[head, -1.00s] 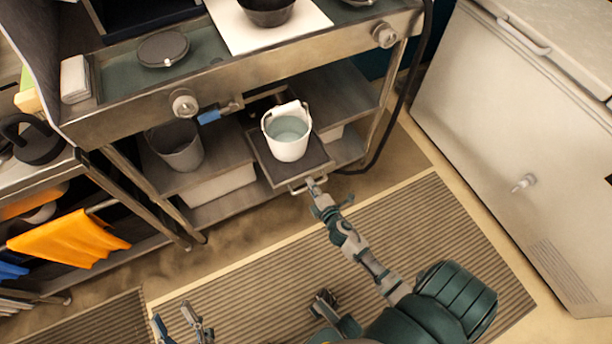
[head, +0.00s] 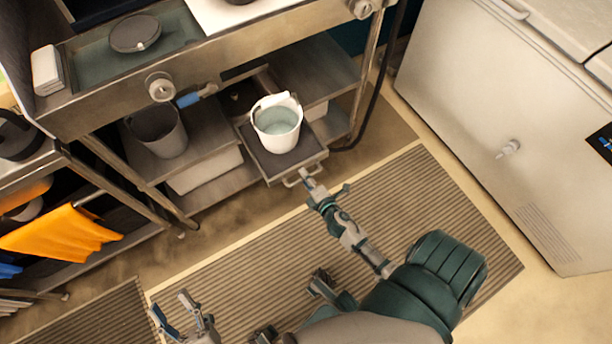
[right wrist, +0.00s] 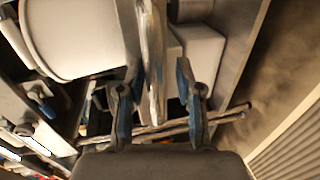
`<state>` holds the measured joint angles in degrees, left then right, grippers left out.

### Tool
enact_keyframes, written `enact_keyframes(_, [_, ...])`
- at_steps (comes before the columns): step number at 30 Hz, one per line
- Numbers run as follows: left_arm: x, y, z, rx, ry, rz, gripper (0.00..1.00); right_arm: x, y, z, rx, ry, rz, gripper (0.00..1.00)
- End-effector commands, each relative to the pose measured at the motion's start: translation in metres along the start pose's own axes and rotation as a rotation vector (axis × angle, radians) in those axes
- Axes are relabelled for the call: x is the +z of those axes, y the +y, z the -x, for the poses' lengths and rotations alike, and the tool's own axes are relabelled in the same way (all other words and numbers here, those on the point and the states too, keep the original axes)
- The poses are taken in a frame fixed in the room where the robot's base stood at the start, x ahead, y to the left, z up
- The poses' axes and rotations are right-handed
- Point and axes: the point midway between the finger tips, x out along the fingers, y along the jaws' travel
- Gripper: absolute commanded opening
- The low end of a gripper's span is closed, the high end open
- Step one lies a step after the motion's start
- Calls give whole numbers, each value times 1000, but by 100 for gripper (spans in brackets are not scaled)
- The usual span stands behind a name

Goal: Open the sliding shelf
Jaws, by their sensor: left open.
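The sliding shelf (head: 270,170) is a dark flat tray on the lower level of the metal cart, pulled partly out past the front edge. A white bucket (head: 278,138) stands upright on it. The shelf's metal handle (head: 293,181) is at its front. My right gripper (head: 305,174) is at this handle. In the right wrist view the handle bar (right wrist: 153,60) runs between the two fingers of my right gripper (right wrist: 157,75), which moves along with the shelf; finger contact is hard to see. My left gripper (head: 171,303) is open and empty, low over the striped mat.
A grey bin (head: 158,132) stands left of the shelf. A blue-handled valve (head: 196,96) is above it. A white chest (head: 470,110) stands at the right, and an orange cloth (head: 62,236) hangs at the left. The striped mat (head: 250,275) before the cart is clear.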

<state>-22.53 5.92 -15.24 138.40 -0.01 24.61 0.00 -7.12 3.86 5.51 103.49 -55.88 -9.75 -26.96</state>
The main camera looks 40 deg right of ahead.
Motion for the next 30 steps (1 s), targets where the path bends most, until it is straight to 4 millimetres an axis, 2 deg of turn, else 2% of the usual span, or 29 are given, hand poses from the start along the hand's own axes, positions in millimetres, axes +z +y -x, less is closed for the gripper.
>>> enact_keyframes(8, [0,0,1,0,-2,0,53,2,2,0,4,-3,0,41])
enact_keyframes(11, [0,0,1,0,-1,0,53,2,1,6,3,-3,0,41])
enact_keyframes(14, [-1,0,1,0,0,0,53,2,1,20,1,-4,-1,41])
enact_keyframes(24, [-1,0,0,1,1,0,53,1,0,93,-1,-6,-1,41])
enact_keyframes(30, [-1,0,0,0,1,0,53,0,0,116,1,-4,0,41])
